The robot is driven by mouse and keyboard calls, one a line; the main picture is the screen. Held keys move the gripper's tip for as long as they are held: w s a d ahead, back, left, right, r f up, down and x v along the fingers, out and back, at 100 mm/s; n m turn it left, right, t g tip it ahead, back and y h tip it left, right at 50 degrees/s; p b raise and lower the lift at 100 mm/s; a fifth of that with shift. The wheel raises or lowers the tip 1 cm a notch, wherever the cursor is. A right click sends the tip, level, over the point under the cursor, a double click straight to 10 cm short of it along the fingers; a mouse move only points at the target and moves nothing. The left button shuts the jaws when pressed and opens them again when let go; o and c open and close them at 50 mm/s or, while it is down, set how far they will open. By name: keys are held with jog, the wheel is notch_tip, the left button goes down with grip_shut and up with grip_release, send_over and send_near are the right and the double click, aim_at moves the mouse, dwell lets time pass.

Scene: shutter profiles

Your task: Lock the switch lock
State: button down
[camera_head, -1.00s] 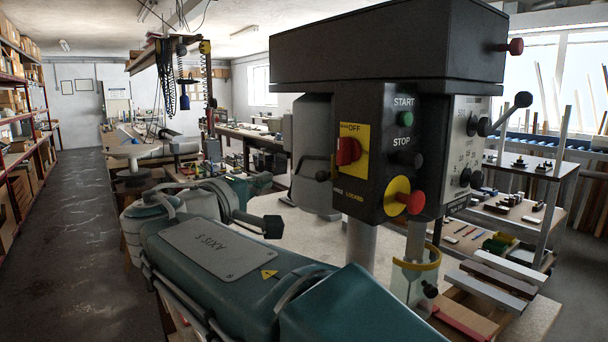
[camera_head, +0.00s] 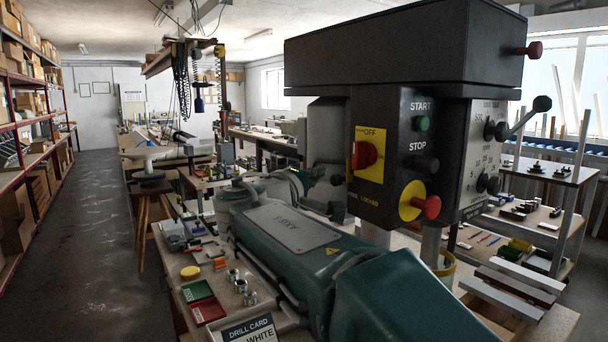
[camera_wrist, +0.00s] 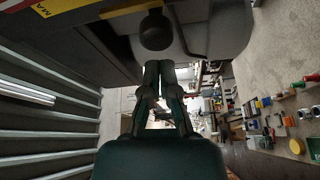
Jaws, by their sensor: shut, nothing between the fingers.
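The knob's exact turn is hard to read. My gripper (camera_head: 338,211) is to the left of the panel and below the knob, apart from it. In the wrist view my gripper (camera_wrist: 158,68) has its fingers together and empty, just below a black ball (camera_wrist: 154,30).
A black lever ball (camera_head: 337,180) juts out left. The bench holds a green box (camera_head: 196,290) and small parts.

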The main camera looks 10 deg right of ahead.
jog(key=shift+s+d+f, duration=0.15)
jog(key=shift+s+d, duration=0.1)
jog(key=shift+s, duration=0.35)
jog(key=shift+s, duration=0.1)
jog(key=shift+s+d, duration=0.35)
jog(key=shift+s, duration=0.4)
jog(key=shift+s+d, duration=0.3)
jog(key=shift+s, duration=0.4)
send_near(336, 180)
jog(key=v, duration=0.3)
jog(key=shift+a, duration=0.3)
